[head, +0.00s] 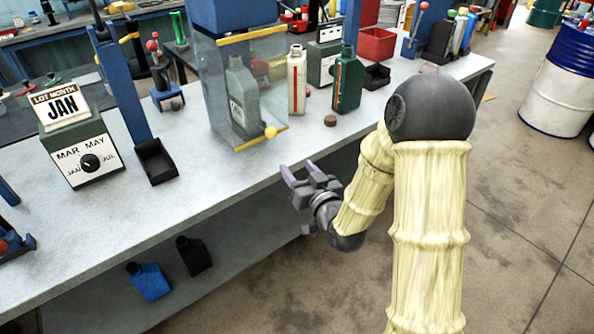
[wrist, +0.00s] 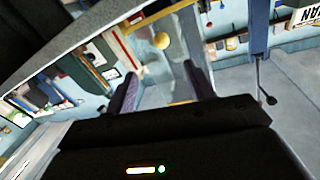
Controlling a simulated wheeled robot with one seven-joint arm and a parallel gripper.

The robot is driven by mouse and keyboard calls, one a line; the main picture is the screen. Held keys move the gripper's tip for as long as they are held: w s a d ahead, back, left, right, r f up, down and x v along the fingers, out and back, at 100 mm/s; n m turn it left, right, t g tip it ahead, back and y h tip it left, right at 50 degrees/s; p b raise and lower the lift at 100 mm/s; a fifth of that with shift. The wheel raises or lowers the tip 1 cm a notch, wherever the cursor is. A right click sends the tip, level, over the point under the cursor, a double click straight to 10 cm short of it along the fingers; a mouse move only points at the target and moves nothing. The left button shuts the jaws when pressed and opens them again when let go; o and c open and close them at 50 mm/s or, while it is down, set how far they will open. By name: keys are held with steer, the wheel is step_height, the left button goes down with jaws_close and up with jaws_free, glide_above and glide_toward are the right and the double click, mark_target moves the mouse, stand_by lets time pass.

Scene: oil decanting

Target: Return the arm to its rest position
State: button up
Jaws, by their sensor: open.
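My gripper (head: 300,174) is open and empty at the front edge of the workbench (head: 200,190), below and in front of the clear guard box. Its two purple-grey fingers point up and left. In the wrist view, the fingers of my gripper (wrist: 165,88) stand apart with nothing between them. My arm comes in from the lower right of the head view, bent at a dark round joint, with pale yellow sleeves on its links.
A clear guard box (head: 210,90) with yellow edges holds a grey bottle (head: 243,95). A white bottle (head: 297,78) and a green bottle (head: 348,82) stand right of it. A JAN month dial (head: 75,140) stands left. Open floor (head: 510,200) lies right; a drum (head: 560,85) stands beyond.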

steer(key=s+d+f+g+h, duration=0.5)
steer(key=d+g+h, duration=0.1)
steer(key=d+g, duration=0.1)
steer(key=s+d+m+g+h, duration=0.1)
steer(key=s+d+g, duration=0.2)
steer(key=s, duration=0.4)
steer(key=s+d+m+g+h, duration=0.1)
steer(key=s+d+m+g, duration=0.15)
steer(key=s, duration=0.55)
step_height(320, 180, up, 18)
steer(key=g+p, duration=0.1)
steer(key=p, duration=1.7)
steer(key=shift+n, duration=0.35)
